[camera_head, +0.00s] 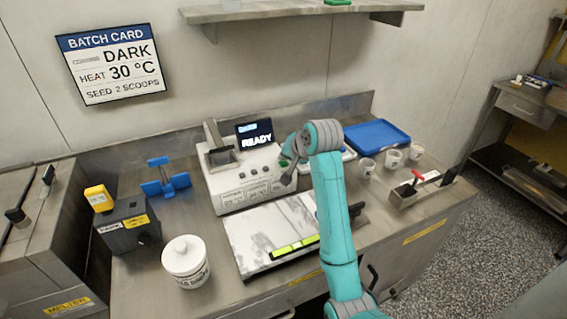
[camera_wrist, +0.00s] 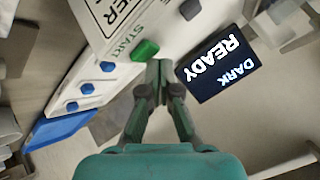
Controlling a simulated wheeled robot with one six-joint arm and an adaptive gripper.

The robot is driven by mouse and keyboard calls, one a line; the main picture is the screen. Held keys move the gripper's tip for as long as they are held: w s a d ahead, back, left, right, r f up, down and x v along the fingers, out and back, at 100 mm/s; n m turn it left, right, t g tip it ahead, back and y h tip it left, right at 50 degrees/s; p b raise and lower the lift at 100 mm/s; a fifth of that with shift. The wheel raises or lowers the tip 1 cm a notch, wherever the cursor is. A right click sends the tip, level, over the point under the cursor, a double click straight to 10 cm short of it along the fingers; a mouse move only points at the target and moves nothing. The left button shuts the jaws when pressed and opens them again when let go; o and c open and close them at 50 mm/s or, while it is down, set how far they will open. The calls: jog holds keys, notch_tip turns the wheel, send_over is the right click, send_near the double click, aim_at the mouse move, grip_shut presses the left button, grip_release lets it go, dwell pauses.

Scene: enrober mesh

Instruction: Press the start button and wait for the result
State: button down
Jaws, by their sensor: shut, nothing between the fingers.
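The start button is a green button (camera_wrist: 145,50) beside the word START on the front of a white machine (camera_head: 232,188). A bit of green also shows beside my fingers in the head view. My gripper (camera_wrist: 158,66) is shut and empty. Its fingertips are close to the green button in the wrist view; I cannot tell whether they touch it. The machine's dark screen (camera_wrist: 217,67) reads DARK and READY; it also shows READY in the head view (camera_head: 255,133). My arm hides part of the machine's right side.
A batch card (camera_head: 112,64) on the wall reads DARK, HEAT 30 °C, SEED 2 SCOOPS. A white lidded tub (camera_head: 186,263), a blue stand (camera_head: 166,180) and a marble slab (camera_head: 262,236) are on the bench. A blue tray (camera_head: 377,136) and several small cups (camera_head: 393,158) stand right of my arm.

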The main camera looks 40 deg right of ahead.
aim_at(285, 164)
jog(key=shift+f, duration=0.45)
dwell(0.6)
jog(key=shift+r, duration=0.85)
jog(key=shift+r, duration=2.5)
